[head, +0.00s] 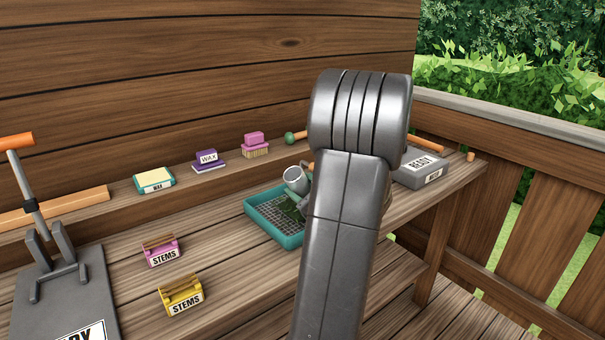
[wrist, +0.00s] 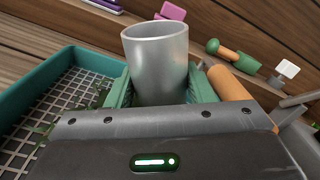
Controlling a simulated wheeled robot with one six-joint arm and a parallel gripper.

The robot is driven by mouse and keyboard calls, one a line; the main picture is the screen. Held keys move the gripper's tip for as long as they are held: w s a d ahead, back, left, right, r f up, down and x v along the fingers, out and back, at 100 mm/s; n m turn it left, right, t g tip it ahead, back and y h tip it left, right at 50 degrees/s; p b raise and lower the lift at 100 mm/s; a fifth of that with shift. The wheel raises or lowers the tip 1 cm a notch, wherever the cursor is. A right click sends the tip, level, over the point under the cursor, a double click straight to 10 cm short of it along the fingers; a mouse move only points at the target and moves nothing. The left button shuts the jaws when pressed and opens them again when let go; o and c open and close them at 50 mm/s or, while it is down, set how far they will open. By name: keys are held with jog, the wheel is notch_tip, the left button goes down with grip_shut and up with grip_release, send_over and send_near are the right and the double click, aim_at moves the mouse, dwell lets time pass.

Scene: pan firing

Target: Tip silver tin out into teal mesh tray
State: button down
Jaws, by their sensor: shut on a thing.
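The silver tin (wrist: 155,62) is held between the green-padded fingers of my gripper (wrist: 157,90). In the head view the tin (head: 295,177) is tilted above the back of the teal mesh tray (head: 262,229), with its mouth showing. The tray (wrist: 35,82) lies to the left of the gripper in the wrist view. Dark green bits (head: 288,208) lie on the mesh; some also show in the wrist view (wrist: 97,97). The inside of the tin is not clear. My arm hides the right part of the tray and most of the gripper in the head view.
A pink stems holder (head: 162,253) and a yellow one (head: 182,297) stand front left of the tray. Wax boxes and a pink brush (head: 255,145) line the back ledge. A grey box (head: 421,168) stands right. A grey press (head: 50,260) stands far left.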

aim_at(295, 173)
jog(key=m+p, duration=0.2)
jog(key=p, duration=0.1)
jog(key=m+p, duration=0.1)
jog(key=shift+s+a+r+p, duration=0.25)
jog(key=shift+s+a+p, duration=0.05)
jog(key=shift+a+p, duration=0.05)
jog(key=shift+s+a+f+m+p, duration=0.1)
jog(key=shift+s+a+m+p, duration=0.1)
jog(key=shift+m+p, duration=0.4)
jog(key=shift+s+a+f+m+p, duration=0.1)
jog(key=shift+s+a+m+p, duration=0.1)
jog(key=shift+m+p, duration=0.4)
jog(key=shift+a+r+m+g+p, duration=0.1)
jog(key=shift+r+m+g+p, duration=0.1)
jog(key=shift+m+g+p, duration=0.15)
jog(key=shift+r+p, duration=1.45)
jog(key=shift+r, duration=0.8)
jog(key=shift+s, duration=0.1)
